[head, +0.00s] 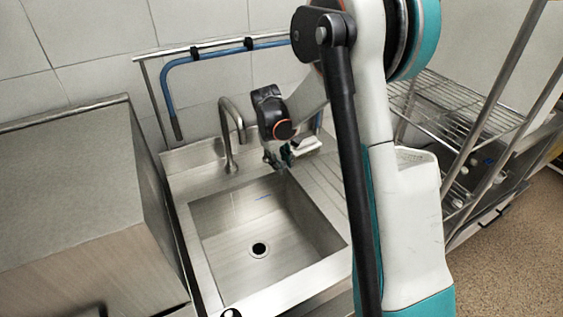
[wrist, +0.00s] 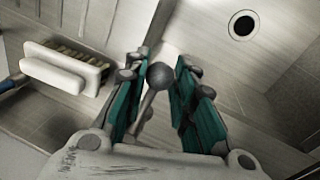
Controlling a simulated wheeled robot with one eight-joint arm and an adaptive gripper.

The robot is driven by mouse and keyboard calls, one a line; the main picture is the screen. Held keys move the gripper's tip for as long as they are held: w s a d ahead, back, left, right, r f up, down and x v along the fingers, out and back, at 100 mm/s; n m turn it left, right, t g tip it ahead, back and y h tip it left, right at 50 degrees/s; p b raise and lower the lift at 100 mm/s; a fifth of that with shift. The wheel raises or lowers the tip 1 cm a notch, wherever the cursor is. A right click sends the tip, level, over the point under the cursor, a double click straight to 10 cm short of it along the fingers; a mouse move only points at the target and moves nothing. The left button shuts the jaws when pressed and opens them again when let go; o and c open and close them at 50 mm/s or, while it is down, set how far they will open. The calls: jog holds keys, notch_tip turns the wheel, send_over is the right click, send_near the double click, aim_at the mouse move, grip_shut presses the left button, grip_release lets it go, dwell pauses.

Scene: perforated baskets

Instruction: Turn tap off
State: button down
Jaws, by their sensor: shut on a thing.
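The curved metal tap spout (head: 232,125) rises behind the sink (head: 210,250) in the head view. My gripper (head: 279,158) is just right of the spout, above the sink's back edge. In the wrist view, the tap's lever with a round dark knob (wrist: 160,75) lies between the two teal fingers of my gripper (wrist: 158,88). The gripper is shut on this lever. In the head view the lever is hidden by my gripper and arm. I see no clear water stream under the spout. A faint bluish mark shows on the basin's back wall.
A white brush (wrist: 62,72) lies on the sink ledge, also seen right of my gripper in the head view (head: 306,146). A blue hose (head: 205,57) hangs on a rail behind. A metal box (head: 75,190) stands left, a wire rack (head: 455,105) right. The basin around the drain (head: 258,249) is empty.

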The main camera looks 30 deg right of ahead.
jog(key=c, duration=1.6)
grip_release()
jog(key=shift+a, duration=0.1)
jog(key=r, duration=0.4)
jog(key=a+r, duration=0.1)
jog(key=r, duration=0.3)
jog(key=a+r, duration=0.1)
jog(key=r, duration=0.2)
jog(key=shift+s+a+r, duration=0.15)
jog(key=shift+s+r, duration=0.15)
jog(key=shift+r, duration=0.1)
jog(key=s+a+r+t, duration=0.1)
jog(key=s+a+r, duration=0.15)
jog(key=s, duration=0.25)
jog(key=s+a+r+m+t+y, duration=0.1)
jog(key=s+r, duration=0.2)
jog(key=s, duration=0.1)
jog(key=s+a+r+t, duration=0.1)
jog(key=s+a+r, duration=0.15)
jog(key=s, duration=0.25)
jog(key=s+a+t, duration=0.1)
jog(key=s, duration=0.3)
jog(key=s+a+f+m+t, duration=0.1)
jog(key=s, duration=0.4)
jog(key=s+a+f+t+y, duration=0.1)
jog(key=s, duration=0.3)
jog(key=shift+s+a+f+t, duration=0.1)
jog(key=shift+s+a+t, duration=0.15)
jog(key=shift+s+t, duration=0.15)
